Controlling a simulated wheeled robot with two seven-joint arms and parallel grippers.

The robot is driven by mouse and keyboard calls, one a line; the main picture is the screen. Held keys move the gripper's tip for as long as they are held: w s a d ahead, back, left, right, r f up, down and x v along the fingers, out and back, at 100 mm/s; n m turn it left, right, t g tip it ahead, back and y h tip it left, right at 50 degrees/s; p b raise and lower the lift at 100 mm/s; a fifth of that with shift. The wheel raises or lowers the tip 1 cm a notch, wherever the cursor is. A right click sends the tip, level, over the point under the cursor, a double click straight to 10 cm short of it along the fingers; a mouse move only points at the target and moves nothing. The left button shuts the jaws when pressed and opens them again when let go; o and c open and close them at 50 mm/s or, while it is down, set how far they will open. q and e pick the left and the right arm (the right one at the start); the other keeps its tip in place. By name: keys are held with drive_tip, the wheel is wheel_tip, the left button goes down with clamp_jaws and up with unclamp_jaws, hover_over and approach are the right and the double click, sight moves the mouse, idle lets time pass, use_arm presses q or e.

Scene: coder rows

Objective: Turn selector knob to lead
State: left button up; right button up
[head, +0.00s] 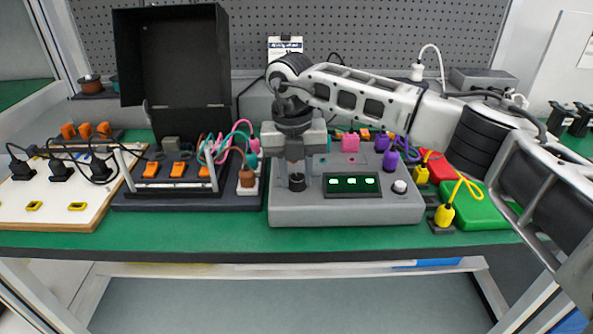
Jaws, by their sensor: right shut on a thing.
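A grey coder unit (345,211) sits on the green bench top, in the middle of the head view. A black selector knob (297,183) stands at the left of its top face. My right gripper (297,176) reaches in from the right, points down over the unit and is shut on the black knob. The gripper hides part of the knob and any marks around it, so I cannot tell which setting it points to. My left gripper is not in view.
A white round knob (399,187) is at the unit's right end. Pink and purple plugs (350,142) stand along its back. A black open-lidded box (170,70) and a white board (50,210) are left; a green block (478,208) is right.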

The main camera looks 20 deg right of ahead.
sight(292, 177)
drive_tip(key=shift+w+r, duration=0.1)
idle(0.4)
drive_tip(key=o, duration=1)
drive_tip(key=r, duration=1.6)
drive_tip(key=shift+a+p, duration=0.3)
drive_tip(key=shift+a, duration=0.1)
drive_tip(key=shift+f, duration=0.1)
